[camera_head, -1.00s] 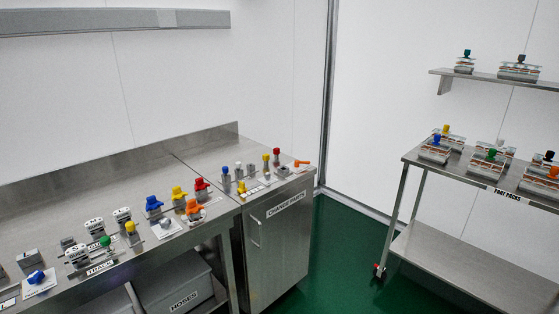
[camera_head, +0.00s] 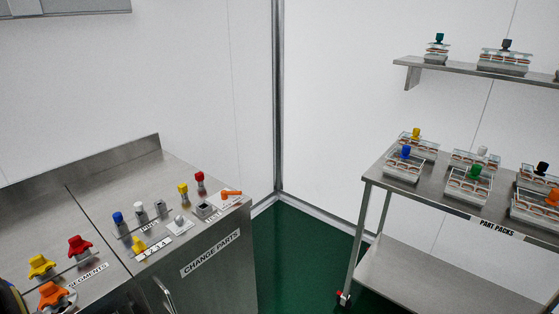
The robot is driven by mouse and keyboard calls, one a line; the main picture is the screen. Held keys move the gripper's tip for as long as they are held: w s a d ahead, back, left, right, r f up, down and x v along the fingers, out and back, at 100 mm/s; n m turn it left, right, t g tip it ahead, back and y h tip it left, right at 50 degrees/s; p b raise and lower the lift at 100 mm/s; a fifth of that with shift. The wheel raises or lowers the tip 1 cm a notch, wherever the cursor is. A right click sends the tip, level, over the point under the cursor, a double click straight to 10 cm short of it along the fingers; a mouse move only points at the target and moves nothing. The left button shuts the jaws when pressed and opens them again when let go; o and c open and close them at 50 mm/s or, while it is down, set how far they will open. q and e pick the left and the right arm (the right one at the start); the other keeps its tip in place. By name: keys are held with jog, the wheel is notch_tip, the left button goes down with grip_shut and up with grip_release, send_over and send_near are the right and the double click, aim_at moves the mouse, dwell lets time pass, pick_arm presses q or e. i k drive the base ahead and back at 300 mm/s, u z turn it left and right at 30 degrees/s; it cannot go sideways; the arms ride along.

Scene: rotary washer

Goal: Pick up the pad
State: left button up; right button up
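I cannot tell which thing is the pad; no label in view names one. Candidates are small parts on the steel counter: a row with blue (camera_head: 119,224), grey and white tops, a yellow-knobbed part (camera_head: 139,245), a small grey part on a white card (camera_head: 180,224), a grey block (camera_head: 206,210) and an orange piece (camera_head: 231,193). Yellow (camera_head: 183,194) and red-topped (camera_head: 200,183) posts stand behind them. Neither of my grippers can be made out in view.
The cabinet (camera_head: 215,265) labelled CHANGE PARTS is under the counter. Red (camera_head: 79,247), yellow (camera_head: 41,267) and orange (camera_head: 53,295) parts sit at left. A steel cart (camera_head: 385,215) holds knobbed packs; a wall shelf (camera_head: 460,68) holds more. Green floor (camera_head: 295,265) lies clear between.

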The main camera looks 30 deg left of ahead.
aim_at(199, 176)
jog(key=u, duration=0.2)
jog(key=i, duration=1.5)
jog(key=u, duration=0.9)
